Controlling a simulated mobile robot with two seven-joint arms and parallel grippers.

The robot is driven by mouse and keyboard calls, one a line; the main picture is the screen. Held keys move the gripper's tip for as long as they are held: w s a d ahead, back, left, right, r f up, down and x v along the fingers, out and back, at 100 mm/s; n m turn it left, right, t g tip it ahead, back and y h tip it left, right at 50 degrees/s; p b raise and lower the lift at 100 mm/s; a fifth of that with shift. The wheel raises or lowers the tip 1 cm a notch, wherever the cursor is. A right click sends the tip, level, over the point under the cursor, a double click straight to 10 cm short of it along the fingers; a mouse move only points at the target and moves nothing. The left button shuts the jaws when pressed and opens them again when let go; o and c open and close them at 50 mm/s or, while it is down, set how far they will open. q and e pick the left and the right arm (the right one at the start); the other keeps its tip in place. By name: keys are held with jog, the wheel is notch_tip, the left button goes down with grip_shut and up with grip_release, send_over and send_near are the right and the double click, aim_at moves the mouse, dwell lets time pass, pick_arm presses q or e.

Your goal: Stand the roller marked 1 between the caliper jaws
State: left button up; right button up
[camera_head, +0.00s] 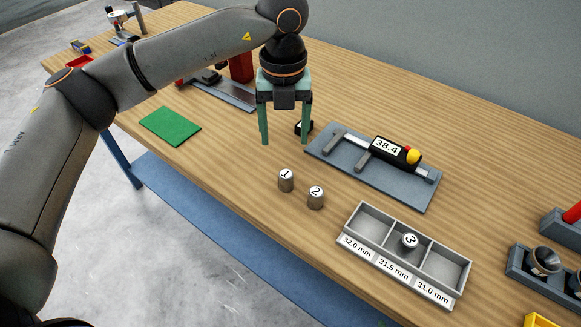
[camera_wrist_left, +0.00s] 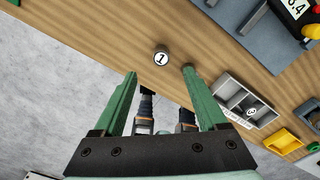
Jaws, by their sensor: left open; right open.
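The roller marked 1 (camera_head: 286,181) stands upright on the wooden table, also seen in the left wrist view (camera_wrist_left: 161,59). The roller marked 2 (camera_head: 316,198) stands just right of it. The caliper (camera_head: 397,154) lies on a grey-blue plate (camera_head: 405,191), its display reading 38.4. Its two jaws (camera_head: 363,161) are apart with an empty gap between them. My left gripper (camera_head: 285,142) is open and empty, pointing down, above and behind roller 1 in the head view; its fingers also show in the left wrist view (camera_wrist_left: 159,75). My right gripper is not in view.
A grey tray (camera_head: 350,222) has three compartments labelled 32.0, 31.5 and 31.0 mm; roller 3 (camera_head: 409,241) stands in the middle one. A green mat (camera_head: 170,126) lies left. Metal cups (camera_head: 544,261) stand far right.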

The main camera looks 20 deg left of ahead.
pick_arm(q)
send_over(286, 174)
notch_tip(286, 174, down, 6)
jog(key=shift+w+a+r, duration=0.1)
jog(key=shift+a, duration=0.05)
jog(key=shift+f+p, duration=0.6)
jog(key=shift+f, duration=2.4)
jog(key=shift+c, duration=0.4)
grip_shut()
